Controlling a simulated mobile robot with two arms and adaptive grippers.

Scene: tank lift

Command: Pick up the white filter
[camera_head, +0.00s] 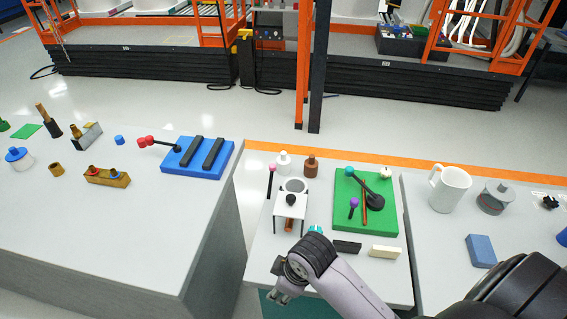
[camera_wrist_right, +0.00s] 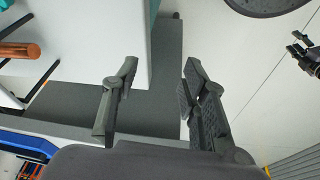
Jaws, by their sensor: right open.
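No part is clearly marked as the white filter. In the head view, white candidates on the middle table are a small white bottle-shaped part (camera_head: 284,163) at the back left and a whitish block (camera_head: 385,251) at the front right. My right gripper (camera_head: 280,286) is open and empty at the front left of this table, apart from both. In the wrist view its fingers (camera_wrist_right: 157,90) are spread, with only grey surface and floor between them. A dark gripper-like shape (camera_wrist_right: 304,52) at that view's right edge may be my left gripper; its state is unclear.
The middle table also holds a green board (camera_head: 343,222) with levers, a small white stand (camera_head: 291,207), a brown bottle (camera_head: 311,166) and a black block (camera_head: 347,247). A white mug (camera_head: 450,190) stands on the right table. The left table (camera_head: 140,235) has free room in front.

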